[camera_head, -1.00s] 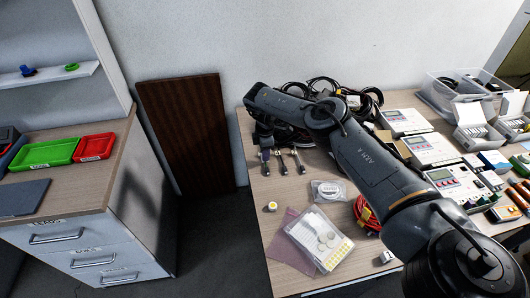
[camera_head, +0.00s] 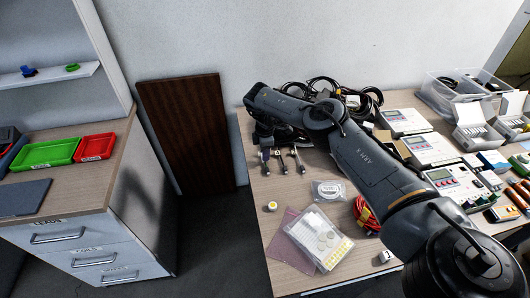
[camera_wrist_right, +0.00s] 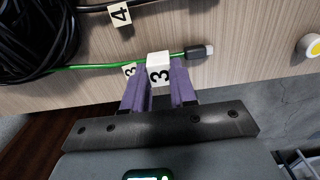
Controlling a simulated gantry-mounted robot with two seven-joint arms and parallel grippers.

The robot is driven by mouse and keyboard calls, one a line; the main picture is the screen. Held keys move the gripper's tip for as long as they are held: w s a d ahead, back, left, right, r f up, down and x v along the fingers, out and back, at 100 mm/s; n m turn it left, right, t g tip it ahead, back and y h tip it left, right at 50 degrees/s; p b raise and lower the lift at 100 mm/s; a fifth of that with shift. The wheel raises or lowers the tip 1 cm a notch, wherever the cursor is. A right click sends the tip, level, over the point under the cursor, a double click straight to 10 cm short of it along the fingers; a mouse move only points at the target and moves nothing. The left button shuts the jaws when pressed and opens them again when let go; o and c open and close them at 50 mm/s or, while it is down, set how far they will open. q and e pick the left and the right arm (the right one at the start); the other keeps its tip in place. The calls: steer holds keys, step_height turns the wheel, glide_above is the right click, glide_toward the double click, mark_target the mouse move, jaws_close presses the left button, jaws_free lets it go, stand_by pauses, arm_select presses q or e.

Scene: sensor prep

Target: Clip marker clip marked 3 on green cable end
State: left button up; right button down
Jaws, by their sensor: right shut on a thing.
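The marker clip marked 3 (camera_wrist_right: 159,70) is a small white block between the purple fingers of my right gripper (camera_wrist_right: 158,90), which is shut on it. The green cable (camera_wrist_right: 85,66) runs across the wrist view and passes behind the clip. It ends just right of the clip in a dark connector with a silver tip (camera_wrist_right: 202,52). I cannot tell whether the clip is seated on the cable or only over it. In the head view my right gripper (camera_head: 266,153) is small, at the table's left edge by the cable ends. My left gripper is not in view.
A white tag marked 3 (camera_wrist_right: 130,69) is on the green cable left of the clip. Above it lies a black cable with a tag marked 4 (camera_wrist_right: 120,14). A black cable coil (camera_wrist_right: 35,35) is at left. A yellow-and-white round item (camera_head: 272,206) is nearby on the table (camera_head: 262,185).

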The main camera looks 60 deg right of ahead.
steer(key=shift+f+b, duration=0.35)
steer(key=shift+f, duration=0.2)
stand_by(0.4)
steer(key=shift+f, duration=0.35)
steer(key=c, duration=0.8)
jaws_free()
steer(key=shift+r, duration=0.1)
step_height(320, 180, up, 2)
steer(key=shift+r+p, duration=0.1)
steer(key=shift+p, duration=0.9)
step_height(320, 180, up, 4)
steer(key=p, duration=0.3)
steer(key=shift+p, duration=0.3)
steer(key=shift+f, duration=0.2)
